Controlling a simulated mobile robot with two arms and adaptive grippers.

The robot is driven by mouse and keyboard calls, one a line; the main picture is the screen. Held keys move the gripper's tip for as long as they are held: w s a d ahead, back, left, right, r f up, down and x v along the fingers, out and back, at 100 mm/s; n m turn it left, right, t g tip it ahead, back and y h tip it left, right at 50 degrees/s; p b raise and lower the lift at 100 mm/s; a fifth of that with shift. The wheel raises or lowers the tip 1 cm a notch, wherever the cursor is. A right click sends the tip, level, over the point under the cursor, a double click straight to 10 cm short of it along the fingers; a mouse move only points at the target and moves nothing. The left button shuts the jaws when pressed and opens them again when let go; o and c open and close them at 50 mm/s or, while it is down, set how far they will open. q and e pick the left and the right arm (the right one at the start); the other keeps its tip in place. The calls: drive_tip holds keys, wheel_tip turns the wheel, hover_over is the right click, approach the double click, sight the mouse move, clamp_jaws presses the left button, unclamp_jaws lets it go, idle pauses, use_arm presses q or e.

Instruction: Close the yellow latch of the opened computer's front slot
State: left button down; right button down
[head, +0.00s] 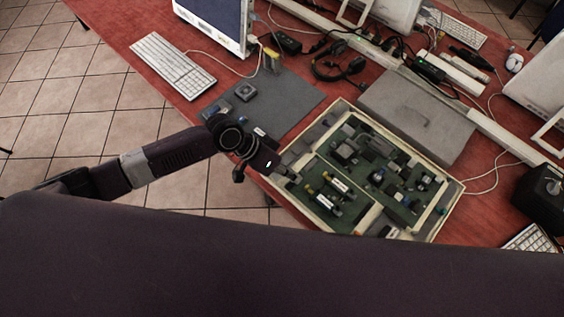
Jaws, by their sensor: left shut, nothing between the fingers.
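The opened computer (449,205) lies flat on the red table, a cream open case with green boards inside. Its front part, on the near left, holds small pale parts with yellowish ends (311,191); I cannot tell which one is the yellow latch. My left arm comes in from the left. Its gripper (284,171) is shut and empty at the left rim of the case, close to these parts. I cannot tell whether it touches anything. My right gripper is not in view.
A grey mat (297,97) with small parts lies behind my left gripper. A grey cover panel (418,115) lies behind the case. A black box (538,190) is at right.

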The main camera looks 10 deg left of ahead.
use_arm(q)
drive_tip(key=shift+s+d, duration=0.45)
drive_tip(key=shift+d, duration=0.1)
